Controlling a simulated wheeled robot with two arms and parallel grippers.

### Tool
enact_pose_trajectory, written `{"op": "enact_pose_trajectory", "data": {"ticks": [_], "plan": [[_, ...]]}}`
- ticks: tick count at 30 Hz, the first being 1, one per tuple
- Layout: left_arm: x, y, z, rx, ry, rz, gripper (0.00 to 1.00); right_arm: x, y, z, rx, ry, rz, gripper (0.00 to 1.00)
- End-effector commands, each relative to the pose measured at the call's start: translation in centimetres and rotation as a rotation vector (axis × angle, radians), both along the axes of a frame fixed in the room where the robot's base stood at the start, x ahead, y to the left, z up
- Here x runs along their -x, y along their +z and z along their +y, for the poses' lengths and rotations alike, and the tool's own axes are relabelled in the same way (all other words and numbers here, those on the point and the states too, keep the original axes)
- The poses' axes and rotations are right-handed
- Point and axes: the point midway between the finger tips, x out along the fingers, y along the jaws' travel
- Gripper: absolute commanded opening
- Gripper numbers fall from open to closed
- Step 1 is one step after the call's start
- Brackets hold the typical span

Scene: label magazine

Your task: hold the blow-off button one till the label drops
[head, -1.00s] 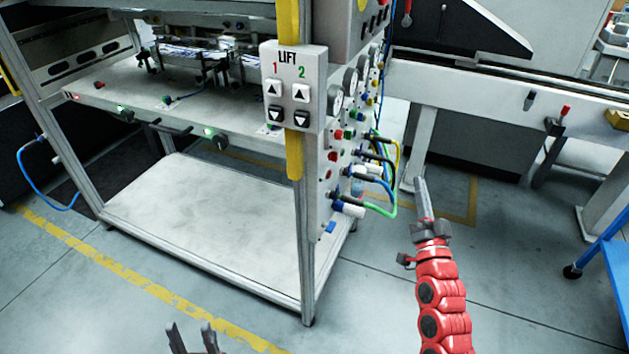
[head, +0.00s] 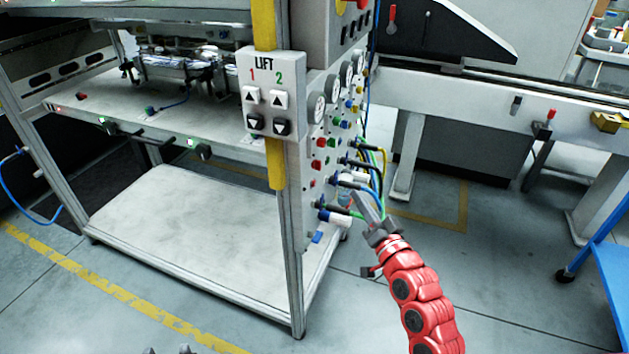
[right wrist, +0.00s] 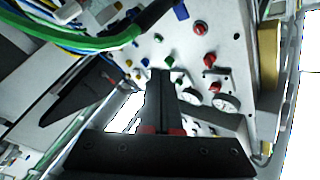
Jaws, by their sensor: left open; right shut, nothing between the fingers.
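The side panel (head: 297,213) of the machine frame carries small red, green, blue and yellow buttons, among them a red button (head: 317,167) and a green button (head: 331,143). I cannot read which is blow-off button one. My right gripper (head: 363,204) is shut and empty, close to the hoses at the panel's lower part. In the right wrist view its fingers (right wrist: 161,75) point at the panel, with red buttons (right wrist: 200,28) ahead and to the right. I cannot tell contact. My left gripper (head: 168,350) is open at the bottom edge, only its tips showing. No label can be made out.
Green, blue, yellow and black hoses (head: 372,172) stick out of the panel near my right gripper. Gauges (head: 331,86) sit above. A LIFT box (head: 270,85) hangs on the front post. A conveyor (head: 470,88) runs at the back right. Floor is clear at the front.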

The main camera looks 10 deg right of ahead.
Motion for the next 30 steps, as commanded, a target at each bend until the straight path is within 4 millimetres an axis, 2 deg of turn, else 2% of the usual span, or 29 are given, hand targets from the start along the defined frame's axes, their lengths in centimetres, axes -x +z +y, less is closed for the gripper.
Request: {"op": "enact_pose_trajectory", "data": {"ticks": [1, 9, 18, 30], "plan": [[0.0, 1.1, 0.0, 0.0, 0.0, 0.0, 0.5, -0.4, 0.6, 0.8, -0.002, 0.005, 0.002, 0.0], [0.0, 3.8, 0.0, 0.0, 0.0, 0.0, 0.5, -2.5, 0.6, 4.0, 0.0, 0.004, 0.001, 0.0], [0.0, 4.3, 0.0, 0.0, 0.0, 0.0, 0.5, -3.9, 0.1, 5.9, 0.002, 0.0, 0.0, 0.0], [0.0, 4.3, 0.0, 0.0, 0.0, 0.0, 0.5, -4.1, 0.0, 6.1, 0.001, -0.001, -0.001, 0.0]]}}
